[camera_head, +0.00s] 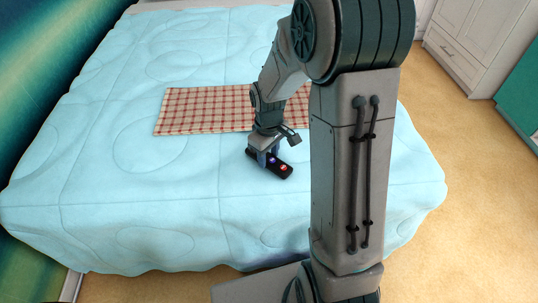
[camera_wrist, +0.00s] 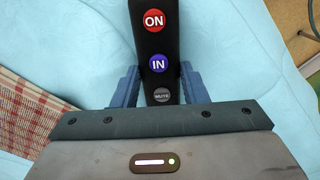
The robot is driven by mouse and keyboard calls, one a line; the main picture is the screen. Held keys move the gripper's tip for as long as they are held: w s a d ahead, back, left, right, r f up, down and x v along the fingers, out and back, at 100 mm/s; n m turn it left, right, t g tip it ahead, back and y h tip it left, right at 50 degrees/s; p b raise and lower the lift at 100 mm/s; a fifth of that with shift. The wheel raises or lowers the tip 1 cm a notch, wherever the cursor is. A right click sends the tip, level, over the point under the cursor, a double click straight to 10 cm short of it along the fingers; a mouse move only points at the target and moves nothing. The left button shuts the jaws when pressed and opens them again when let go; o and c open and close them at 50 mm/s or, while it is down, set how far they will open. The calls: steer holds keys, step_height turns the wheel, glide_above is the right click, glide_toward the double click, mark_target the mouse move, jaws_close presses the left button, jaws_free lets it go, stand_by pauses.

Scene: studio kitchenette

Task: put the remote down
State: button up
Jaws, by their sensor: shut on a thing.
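The remote is black with a red ON button, a blue IN button and a grey MUTE button. It shows in the head view (camera_head: 284,171) and in the wrist view (camera_wrist: 156,42). My gripper (camera_head: 268,157) is shut on the remote over the bed. In the wrist view my gripper's blue fingers (camera_wrist: 158,84) stand at both sides of the remote. The remote is at or just above the light blue quilt (camera_head: 190,205); I cannot tell whether it touches. Part of the remote is hidden under my gripper.
A red checked cloth (camera_head: 205,110) lies on the bed behind the remote. The quilt to the left and front is clear. Wooden floor (camera_head: 455,200) lies right of the bed. A white cabinet (camera_head: 462,50) stands at the back right.

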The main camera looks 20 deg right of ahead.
mark_target(269, 158)
steer(key=shift+f, duration=0.15)
steer(key=o, duration=1)
steer(key=shift+o, duration=0.2)
step_height(269, 158, up, 12)
steer(key=p, duration=0.4)
steer(key=s+r+m, duration=0.2)
steer(key=s+m, duration=0.1)
steer(key=s, duration=0.5)
steer(key=s+r+m+t, duration=0.1)
steer(key=s+r+m, duration=0.2)
steer(key=s, duration=0.5)
steer(key=shift+s+d+m, duration=0.25)
steer(key=shift+m, duration=0.15)
